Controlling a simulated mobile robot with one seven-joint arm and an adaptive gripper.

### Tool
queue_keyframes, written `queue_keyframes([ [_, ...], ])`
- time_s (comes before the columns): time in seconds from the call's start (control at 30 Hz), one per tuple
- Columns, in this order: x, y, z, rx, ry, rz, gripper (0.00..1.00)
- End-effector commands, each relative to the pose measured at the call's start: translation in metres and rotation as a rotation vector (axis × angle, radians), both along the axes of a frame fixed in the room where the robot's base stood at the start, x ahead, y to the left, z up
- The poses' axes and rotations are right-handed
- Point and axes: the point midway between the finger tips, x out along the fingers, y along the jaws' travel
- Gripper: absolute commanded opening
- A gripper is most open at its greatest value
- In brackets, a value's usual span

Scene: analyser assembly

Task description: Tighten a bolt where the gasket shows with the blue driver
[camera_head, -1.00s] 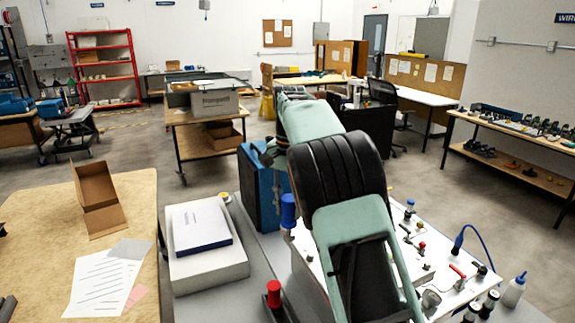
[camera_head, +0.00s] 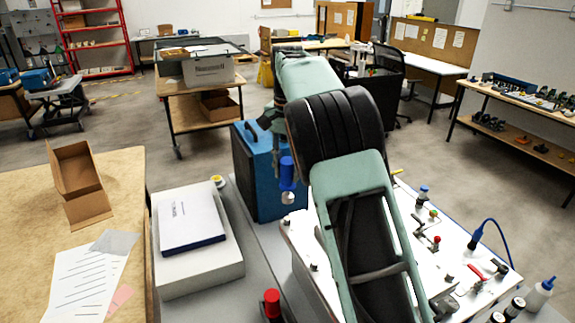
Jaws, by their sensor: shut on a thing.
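The blue driver (camera_head: 287,172) is upright in front of the blue case, with a pale metal-looking end below its blue handle. My gripper (camera_head: 280,138) is mostly hidden by my arm. It is shut on the blue driver, which hangs off the bench surface. The white-topped analyser assembly (camera_head: 330,285) stands to the right, partly covered by my arm. Small fittings and red-handled parts show on its right side. The bolts and the gasket are too small or too hidden to tell apart.
A red-topped tool (camera_head: 272,302) stands on the grey bench (camera_head: 228,308). A white box (camera_head: 200,275) with a book on it lies left of it. A blue case (camera_head: 254,185) stands behind. A white bottle (camera_head: 540,293) stands at the right edge.

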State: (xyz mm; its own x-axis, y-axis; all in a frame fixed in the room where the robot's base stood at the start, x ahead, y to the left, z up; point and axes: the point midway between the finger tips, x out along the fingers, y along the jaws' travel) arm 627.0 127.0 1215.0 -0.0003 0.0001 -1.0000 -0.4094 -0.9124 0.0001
Motion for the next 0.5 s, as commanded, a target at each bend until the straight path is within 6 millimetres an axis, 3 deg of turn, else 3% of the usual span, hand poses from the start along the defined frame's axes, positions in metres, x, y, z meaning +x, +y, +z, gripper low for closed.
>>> queue_keyframes([
  [0.5,0.0,0.0,-0.044,0.001,-0.001,0.0,0.0],
])
